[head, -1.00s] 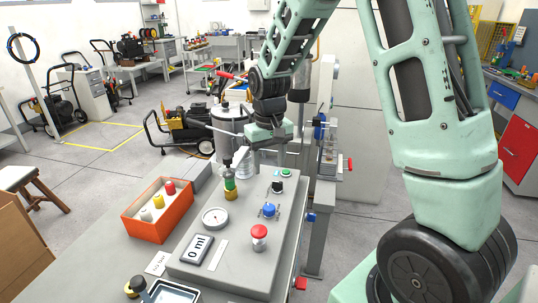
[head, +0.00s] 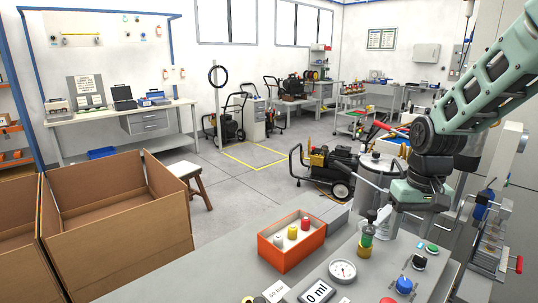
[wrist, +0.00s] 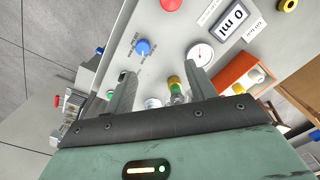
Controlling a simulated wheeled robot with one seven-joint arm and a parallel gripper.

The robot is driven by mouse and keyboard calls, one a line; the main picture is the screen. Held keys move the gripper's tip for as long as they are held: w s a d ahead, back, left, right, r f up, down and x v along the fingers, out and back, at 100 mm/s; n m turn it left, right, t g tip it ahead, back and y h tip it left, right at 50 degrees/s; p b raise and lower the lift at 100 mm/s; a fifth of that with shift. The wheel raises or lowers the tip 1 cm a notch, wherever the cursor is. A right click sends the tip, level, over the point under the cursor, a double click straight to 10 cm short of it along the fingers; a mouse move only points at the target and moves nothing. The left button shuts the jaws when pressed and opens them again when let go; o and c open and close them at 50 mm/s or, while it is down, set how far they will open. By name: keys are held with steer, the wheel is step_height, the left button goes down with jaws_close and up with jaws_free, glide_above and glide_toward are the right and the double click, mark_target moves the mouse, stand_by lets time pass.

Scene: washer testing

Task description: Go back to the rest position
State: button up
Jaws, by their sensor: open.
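My gripper (head: 396,216) is over the grey test bench (head: 362,250) in the head view, at the lower right. In the wrist view its two fingers (wrist: 158,90) are spread apart with nothing held between them. A green and yellow fitting with a clear top (head: 366,240) stands upright on the bench, left of the gripper in the head view. In the wrist view the fitting (wrist: 176,88) shows beyond the fingers, near the right one. Whether a finger touches it cannot be told.
An orange box (head: 283,262) with red, yellow and white pieces sits on the bench, beside a gauge (head: 342,270), a display (head: 318,291) and a blue knob (head: 404,284). Large cardboard boxes (head: 118,215) stand at left. A pressure washer (head: 335,165) and grey tank stand behind the bench.

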steer(key=s+a+r+n, duration=0.2)
steer(key=s+a+n, duration=0.3)
steer(key=s+a, duration=0.8)
steer(key=s+a+n, duration=0.3)
steer(key=s+a, duration=0.3)
steer(key=s, duration=0.4)
steer(key=shift+a+f+n, duration=0.25)
steer(key=shift+f+n, duration=0.15)
steer(key=shift+f, duration=0.05)
